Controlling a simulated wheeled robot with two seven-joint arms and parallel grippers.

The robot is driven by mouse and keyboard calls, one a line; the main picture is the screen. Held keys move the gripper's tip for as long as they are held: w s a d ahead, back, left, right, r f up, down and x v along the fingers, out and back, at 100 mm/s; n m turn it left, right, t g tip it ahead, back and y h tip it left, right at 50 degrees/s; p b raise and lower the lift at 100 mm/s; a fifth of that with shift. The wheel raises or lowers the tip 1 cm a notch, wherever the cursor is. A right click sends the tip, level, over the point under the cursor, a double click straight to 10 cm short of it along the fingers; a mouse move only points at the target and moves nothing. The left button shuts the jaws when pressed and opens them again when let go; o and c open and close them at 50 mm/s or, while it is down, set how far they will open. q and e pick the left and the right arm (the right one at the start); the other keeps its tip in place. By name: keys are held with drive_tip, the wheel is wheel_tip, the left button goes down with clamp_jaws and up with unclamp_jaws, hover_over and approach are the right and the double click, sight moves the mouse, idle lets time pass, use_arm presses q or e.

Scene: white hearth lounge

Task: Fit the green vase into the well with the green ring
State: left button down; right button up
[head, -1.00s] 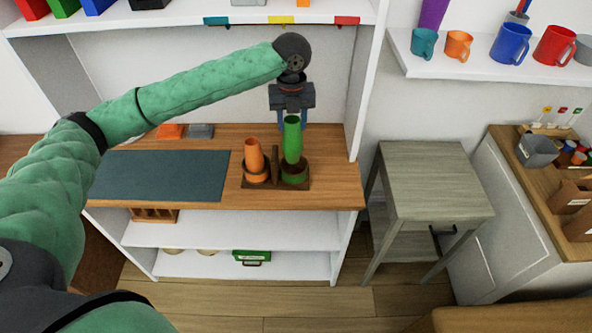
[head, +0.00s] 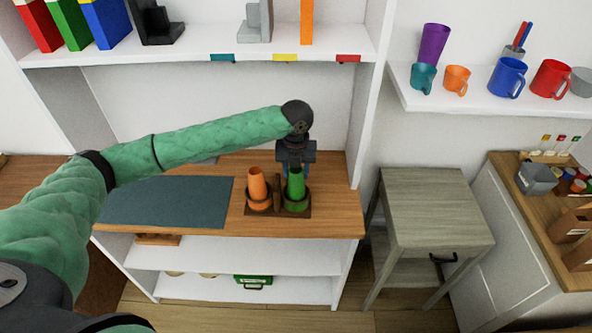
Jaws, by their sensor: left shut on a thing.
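The green vase (head: 296,184) stands upright at the right-hand well of a dark brown two-well holder (head: 278,211) on the wooden counter. Its lower part is within the well's ring, and its base is hidden. My left gripper (head: 295,170) comes down from above and is shut on the vase's upper part, hiding the rim. An orange vase (head: 257,184) stands in the left-hand well, close beside it. I cannot make out a green ring clearly from the well wall. My right gripper is not in view.
A dark mat (head: 165,202) covers the counter's left part. A white shelf (head: 190,50) with books and bookends hangs above my arm. A grey side table (head: 425,200) stands to the right. The counter right of the holder is bare.

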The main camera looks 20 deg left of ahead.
use_arm(q)
drive_tip(key=shift+f, duration=0.5)
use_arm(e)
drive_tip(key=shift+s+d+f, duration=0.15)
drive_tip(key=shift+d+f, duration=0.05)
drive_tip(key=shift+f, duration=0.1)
use_arm(q)
drive_tip(key=shift+f, duration=0.1)
drive_tip(key=c, duration=0.8)
unclamp_jaws()
drive_tip(key=shift+o, duration=0.2)
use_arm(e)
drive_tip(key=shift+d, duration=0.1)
use_arm(q)
drive_tip(key=shift+r, duration=0.35)
wheel_tip(320, 180, up, 12)
drive_tip(key=b, duration=0.4)
drive_tip(key=shift+f+b, duration=0.2)
drive_tip(key=shift+b, duration=0.1)
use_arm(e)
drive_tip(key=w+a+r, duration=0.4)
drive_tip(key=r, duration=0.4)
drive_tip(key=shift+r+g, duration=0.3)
use_arm(q)
drive_tip(key=shift+f, duration=0.1)
